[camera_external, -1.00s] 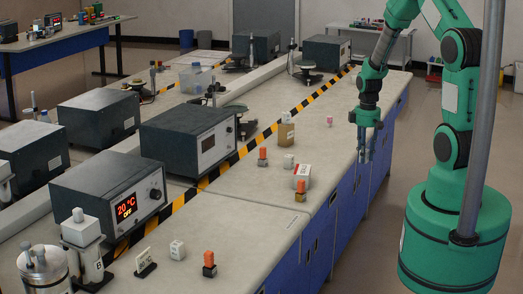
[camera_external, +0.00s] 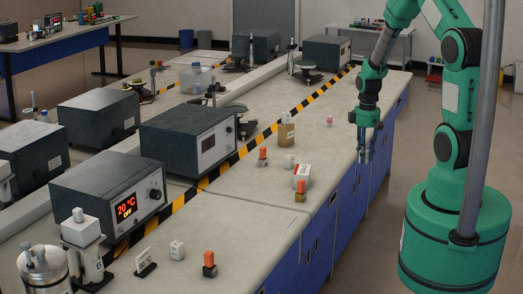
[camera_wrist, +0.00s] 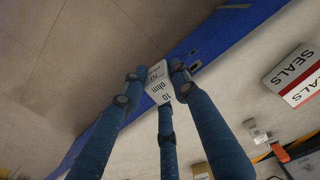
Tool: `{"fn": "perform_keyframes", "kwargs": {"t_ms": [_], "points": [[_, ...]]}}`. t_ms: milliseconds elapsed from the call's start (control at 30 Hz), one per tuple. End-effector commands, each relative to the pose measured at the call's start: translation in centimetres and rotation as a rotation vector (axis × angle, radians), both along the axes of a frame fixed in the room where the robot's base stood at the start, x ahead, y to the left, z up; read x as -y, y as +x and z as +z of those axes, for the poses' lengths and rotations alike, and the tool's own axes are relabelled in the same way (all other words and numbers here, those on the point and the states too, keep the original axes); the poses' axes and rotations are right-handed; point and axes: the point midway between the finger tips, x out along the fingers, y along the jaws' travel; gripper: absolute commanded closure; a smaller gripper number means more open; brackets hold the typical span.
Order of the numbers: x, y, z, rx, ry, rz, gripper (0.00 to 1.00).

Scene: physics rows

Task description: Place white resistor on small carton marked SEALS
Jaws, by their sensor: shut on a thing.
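The white resistor (camera_wrist: 160,83), a block marked "10 ohm", sits between the blue fingertips of my gripper (camera_wrist: 152,92) in the wrist view. The fingers are shut on it. In the external view my gripper (camera_external: 365,156) points down at the right edge of the near bench; the resistor cannot be made out there. The small carton marked SEALS (camera_external: 303,171), white with a red band, stands on the bench, left of my gripper and apart from it. It also shows at the right of the wrist view (camera_wrist: 291,67). Its top looks bare.
Dark instrument boxes (camera_external: 190,135) line the bench's left side beyond striped tape.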

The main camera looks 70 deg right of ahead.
Motion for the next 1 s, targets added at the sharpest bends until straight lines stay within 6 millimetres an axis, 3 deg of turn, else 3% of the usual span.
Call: {"fn": "perform_keyframes", "kwargs": {"t_ms": [267, 800, 1000], "points": [[-3.6, 1.5, 1.2, 0.003, -0.001, 0.024, 1.00], [-17.3, 4.0, 5.0, 0.013, 0.000, 0.107, 1.00], [-21.0, 3.9, 5.8, 0.015, 0.001, 0.128, 1.00]]}}
